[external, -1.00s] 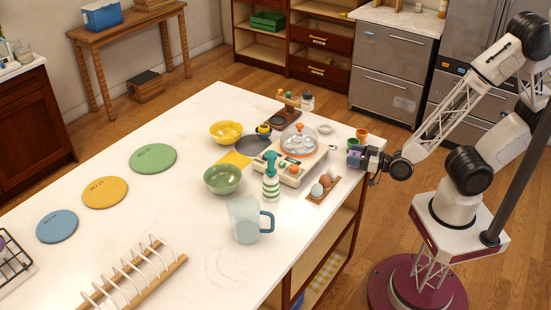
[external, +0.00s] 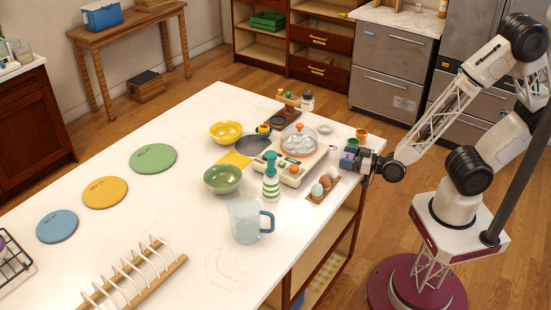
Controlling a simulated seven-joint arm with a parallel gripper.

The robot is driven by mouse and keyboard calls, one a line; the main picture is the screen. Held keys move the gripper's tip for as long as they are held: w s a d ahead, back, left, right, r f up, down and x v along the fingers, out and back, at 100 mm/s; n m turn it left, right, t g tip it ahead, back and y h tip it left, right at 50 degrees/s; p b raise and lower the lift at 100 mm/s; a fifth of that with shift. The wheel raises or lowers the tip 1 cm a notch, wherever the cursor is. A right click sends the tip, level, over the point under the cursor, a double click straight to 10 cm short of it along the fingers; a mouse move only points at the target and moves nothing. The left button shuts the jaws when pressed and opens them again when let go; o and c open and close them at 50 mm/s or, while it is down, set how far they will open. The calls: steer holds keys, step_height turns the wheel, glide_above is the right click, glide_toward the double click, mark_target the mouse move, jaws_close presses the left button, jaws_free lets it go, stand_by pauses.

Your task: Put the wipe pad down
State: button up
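My gripper (external: 356,162) is at the right edge of the white counter, low over the corner beside the egg tray. A small purple and teal block, which looks like the wipe pad (external: 348,158), is at its tip and moves with it. The fingers are small and partly hidden, but they appear shut on the pad. I cannot tell whether the pad touches the counter.
Close by are the egg tray (external: 322,188), a cooker with a clear dome (external: 298,142) and small orange and green cups (external: 361,135). A green-striped bottle (external: 271,180) and a clear jug (external: 245,220) stand farther left. The counter's front middle is clear.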

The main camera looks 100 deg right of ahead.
steer(key=shift+o, duration=1)
steer(key=v, duration=0.7)
steer(key=shift+s+a+f, duration=0.25)
steer(key=shift+s+a, duration=0.05)
